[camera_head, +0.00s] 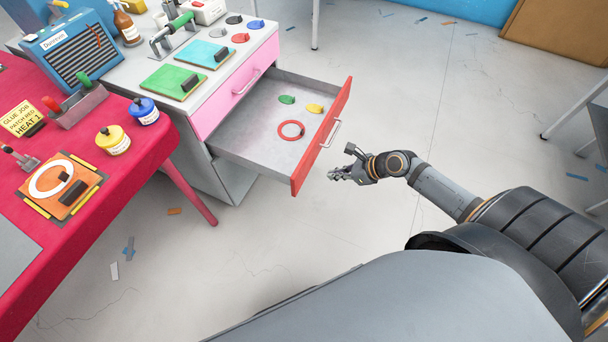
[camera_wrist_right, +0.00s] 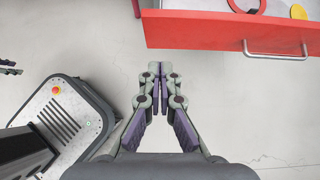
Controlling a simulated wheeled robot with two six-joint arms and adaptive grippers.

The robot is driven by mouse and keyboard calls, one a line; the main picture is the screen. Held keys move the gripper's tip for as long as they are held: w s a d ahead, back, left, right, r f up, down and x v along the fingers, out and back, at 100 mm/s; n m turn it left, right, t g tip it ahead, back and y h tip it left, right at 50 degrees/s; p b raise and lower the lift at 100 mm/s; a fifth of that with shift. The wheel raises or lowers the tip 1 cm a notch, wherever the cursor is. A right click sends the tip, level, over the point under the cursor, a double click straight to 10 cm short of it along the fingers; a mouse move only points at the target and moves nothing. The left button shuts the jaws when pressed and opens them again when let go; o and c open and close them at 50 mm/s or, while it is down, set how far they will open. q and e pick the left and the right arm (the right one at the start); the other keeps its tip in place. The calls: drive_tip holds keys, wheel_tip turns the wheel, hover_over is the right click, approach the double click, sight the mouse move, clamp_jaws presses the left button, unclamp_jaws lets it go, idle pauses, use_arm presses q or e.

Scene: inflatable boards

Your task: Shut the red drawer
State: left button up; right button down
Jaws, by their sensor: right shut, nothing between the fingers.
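The red drawer (camera_head: 309,158) is pulled far out of the white and pink cabinet. Its metal handle (camera_head: 331,134) is on the outer face of the red front. The red front (camera_wrist_right: 195,30) and the handle (camera_wrist_right: 275,55) also show in the right wrist view. My right gripper (camera_head: 335,174) is shut and empty, just outside the drawer front, near its lower end and apart from it. Its closed fingers show in the right wrist view (camera_wrist_right: 166,70), pointing toward the front. Dark fingertips, seemingly my left gripper (camera_wrist_right: 10,67), show at the left edge of that view; their state is unclear.
The drawer holds a red ring (camera_head: 291,129), a green piece (camera_head: 287,99) and a yellow piece (camera_head: 315,108). A pink drawer (camera_head: 238,90) above is closed. A red-covered table (camera_head: 130,165) stands left. The floor (camera_head: 250,270) around the drawer front is clear.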

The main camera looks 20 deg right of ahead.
sight(299, 174)
drive_tip(key=x, duration=0.3)
drive_tip(key=r+b+x, duration=0.1)
drive_tip(key=x, duration=0.3)
drive_tip(key=w+b+x, duration=0.1)
drive_tip(key=x, duration=0.2)
drive_tip(key=shift+w+a, duration=0.3)
drive_tip(key=shift+a, duration=0.25)
drive_tip(key=shift+w+a+b, duration=0.3)
use_arm(q)
drive_tip(key=f, duration=0.1)
drive_tip(key=s+f, duration=0.1)
drive_tip(key=f, duration=0.1)
drive_tip(key=shift+s+a+f, duration=0.1)
drive_tip(key=shift+s+f, duration=0.1)
drive_tip(key=shift+s, duration=0.05)
use_arm(e)
drive_tip(key=shift+r, duration=0.1)
